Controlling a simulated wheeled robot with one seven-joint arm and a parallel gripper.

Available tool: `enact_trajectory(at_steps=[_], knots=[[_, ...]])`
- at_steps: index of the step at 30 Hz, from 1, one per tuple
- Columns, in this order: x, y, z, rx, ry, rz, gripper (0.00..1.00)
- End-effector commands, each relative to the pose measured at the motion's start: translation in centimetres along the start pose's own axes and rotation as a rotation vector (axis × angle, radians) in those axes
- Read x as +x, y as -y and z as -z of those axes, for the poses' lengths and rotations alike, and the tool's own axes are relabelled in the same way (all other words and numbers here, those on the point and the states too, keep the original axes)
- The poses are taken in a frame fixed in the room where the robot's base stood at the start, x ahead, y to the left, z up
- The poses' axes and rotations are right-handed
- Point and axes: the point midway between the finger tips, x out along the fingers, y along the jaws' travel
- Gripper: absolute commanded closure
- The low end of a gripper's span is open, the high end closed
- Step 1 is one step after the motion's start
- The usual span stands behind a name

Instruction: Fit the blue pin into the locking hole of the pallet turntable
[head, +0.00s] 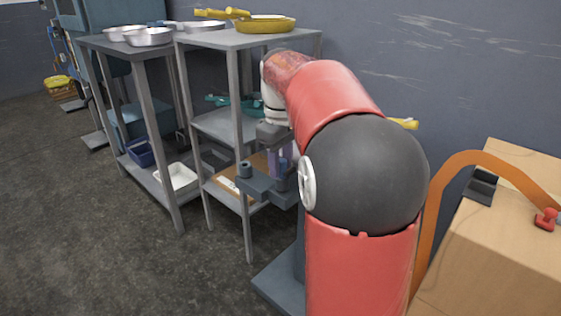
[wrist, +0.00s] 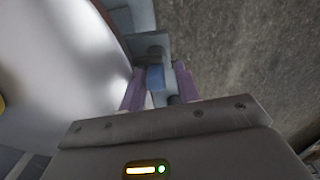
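My gripper (wrist: 158,76) has two purple fingers, one on each side of a small blue piece that looks like the blue pin (wrist: 155,77). Whether the fingers press on it is unclear; a narrow grey strip shows between it and the right finger. In the head view my gripper (head: 280,162) points down just above a dark grey block (head: 262,187) with a short upright post at its left end. This block may belong to the turntable, but I cannot tell. The pin cannot be made out in the head view, and no locking hole is visible.
A grey metal shelf rack (head: 237,40) stands behind my gripper, with a yellow pan (head: 266,25) on top. Another rack (head: 108,44) holding metal pans stands to its left. A wooden box (head: 510,240) stands at right. The floor at left front is clear.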

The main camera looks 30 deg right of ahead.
Motion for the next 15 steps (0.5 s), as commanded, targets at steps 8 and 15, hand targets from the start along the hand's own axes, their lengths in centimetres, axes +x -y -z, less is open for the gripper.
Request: enact_trajectory(at_steps=[8, 15], knots=[[-0.2, -0.7, -0.3, 0.012, 0.0, -0.014, 0.56], [-3.4, -0.6, -0.2, 0.012, -0.006, -0.019, 0.56]])
